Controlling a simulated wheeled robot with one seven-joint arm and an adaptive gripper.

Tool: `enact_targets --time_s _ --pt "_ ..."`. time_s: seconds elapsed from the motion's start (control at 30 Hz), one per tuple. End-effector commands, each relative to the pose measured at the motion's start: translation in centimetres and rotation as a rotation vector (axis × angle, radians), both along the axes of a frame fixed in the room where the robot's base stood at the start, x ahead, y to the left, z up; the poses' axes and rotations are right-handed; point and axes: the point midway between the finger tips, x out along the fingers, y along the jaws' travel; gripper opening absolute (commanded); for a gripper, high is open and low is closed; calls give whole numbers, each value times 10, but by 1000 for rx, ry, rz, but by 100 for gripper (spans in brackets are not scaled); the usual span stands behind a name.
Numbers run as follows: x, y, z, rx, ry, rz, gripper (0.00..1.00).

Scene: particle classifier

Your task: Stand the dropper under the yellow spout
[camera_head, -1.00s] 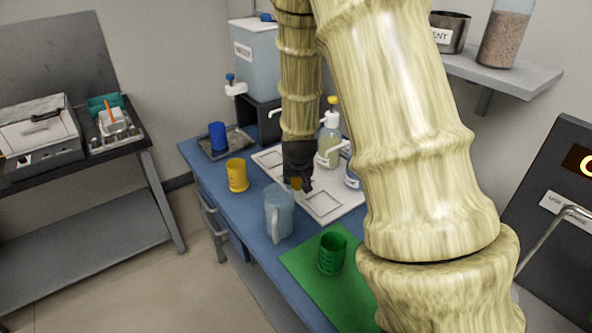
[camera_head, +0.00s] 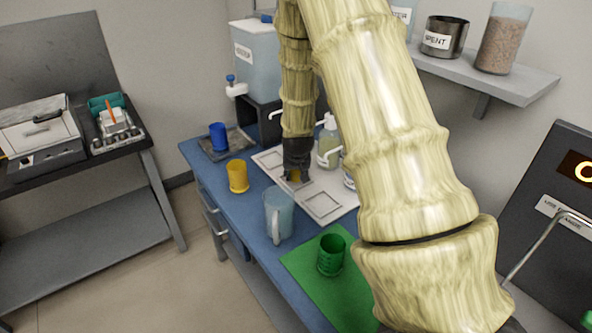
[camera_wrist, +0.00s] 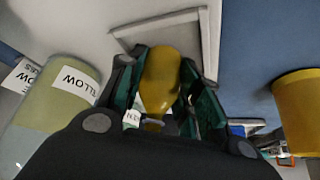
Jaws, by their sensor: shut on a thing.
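My gripper (camera_head: 297,180) is shut on the dropper, whose rounded yellow bulb (camera_wrist: 160,82) shows between the fingers in the wrist view. A bit of yellow also shows at the fingertips in the head view. The gripper points down over the white tray (camera_head: 342,205), close to one of its square outlines. I cannot tell whether the dropper touches the tray. A pale yellow-green bottle (camera_head: 328,142) with a white spout stands behind and right of the gripper. It bears the label YELLOW in the wrist view (camera_wrist: 55,98). My arm hides part of the bottles.
A yellow cup (camera_head: 237,176), a blue cup (camera_head: 218,137), a clear pitcher (camera_head: 278,216) and a green cup (camera_head: 331,256) on a green mat (camera_head: 310,266) stand around the tray. An empty square outline (camera_head: 322,204) lies right of the gripper. A water tank (camera_head: 256,62) stands behind.

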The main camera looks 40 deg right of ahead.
Motion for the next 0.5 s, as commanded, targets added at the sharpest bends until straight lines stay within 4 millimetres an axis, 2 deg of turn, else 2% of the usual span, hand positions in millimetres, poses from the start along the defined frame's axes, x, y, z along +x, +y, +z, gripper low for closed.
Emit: enact_targets --time_s 0.33,0.37,0.4,0.5 --pt "0 0 -3 0 -1 0 19" --pt "0 0 -3 0 -1 0 36" --pt "0 0 -3 0 -1 0 43" --pt "0 0 -3 0 -1 0 43"
